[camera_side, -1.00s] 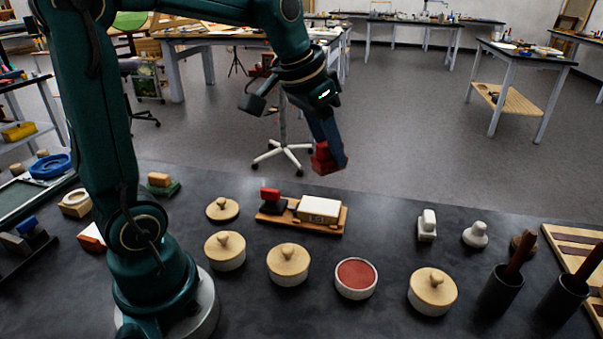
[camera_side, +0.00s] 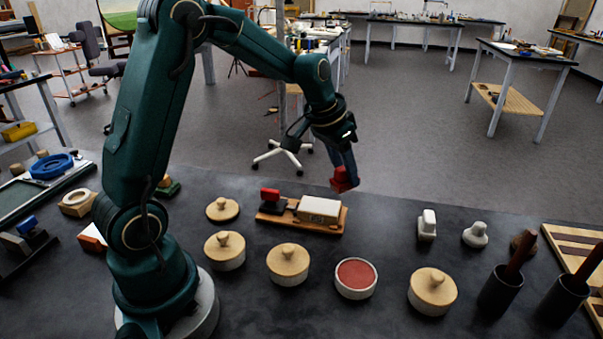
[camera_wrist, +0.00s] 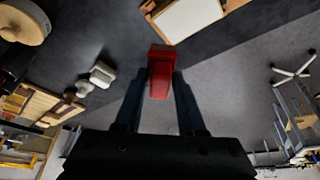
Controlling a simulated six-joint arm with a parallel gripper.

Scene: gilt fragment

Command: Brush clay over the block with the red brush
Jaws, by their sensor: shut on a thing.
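My gripper (camera_side: 343,177) is shut on the red brush (camera_side: 344,181) and holds it in the air, behind and right of the block in the side view. In the wrist view the red brush (camera_wrist: 160,72) sits between both fingers (camera_wrist: 160,88). The pale block (camera_side: 319,209) lies on a wooden board (camera_side: 300,226); part of it also shows at the top of the wrist view (camera_wrist: 187,18). An open round pot (camera_side: 356,279) with a reddish filling stands in front of the board. The brush is apart from the block and the pot.
A dark piece with a red top (camera_side: 270,198) sits on the board's left end. Lidded pots (camera_side: 288,264) flank the open pot, and a loose lid (camera_side: 222,209) lies at left. White tools (camera_side: 427,225) and dark cups (camera_side: 500,293) stand to the right.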

